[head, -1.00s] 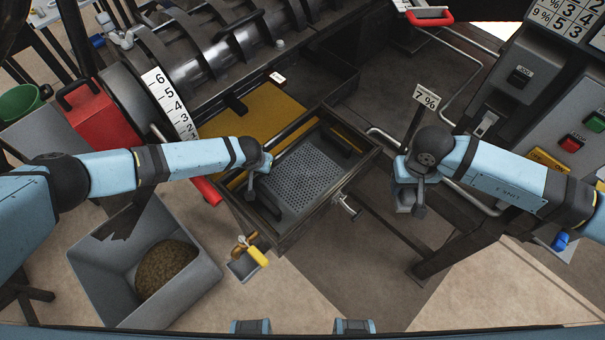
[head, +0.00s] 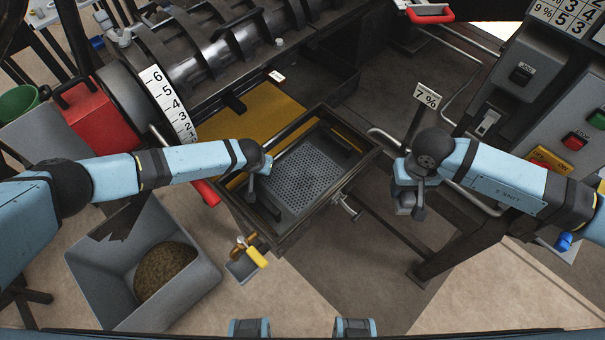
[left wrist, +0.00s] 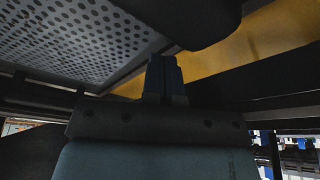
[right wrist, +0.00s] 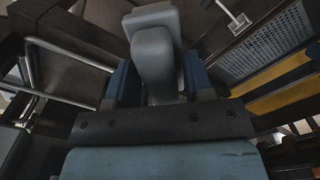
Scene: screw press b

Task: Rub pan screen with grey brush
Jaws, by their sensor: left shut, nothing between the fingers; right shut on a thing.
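The pan screen (head: 306,174) is a grey perforated plate in a dark rectangular pan (head: 290,238) at the middle of the head view. It also shows in the left wrist view (left wrist: 75,40) and the right wrist view (right wrist: 268,45). My left gripper (head: 266,164) is shut and empty at the pan's left side, by a dark handle; I cannot tell whether it touches. My right gripper (head: 410,190) is shut on a grey rounded thing (right wrist: 153,55), which looks like the grey brush. It is held to the right of the pan, apart from the screen. Its bristles are hidden.
A ribbed press (head: 200,60) and yellow plate (head: 262,115) lie behind the pan. A grey bin (head: 90,265) with brown matter stands at lower left. A yellow-handled tool (head: 255,256) hangs at the pan's front. A 7 % sign (head: 427,96) and control panel (head: 560,120) are at right.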

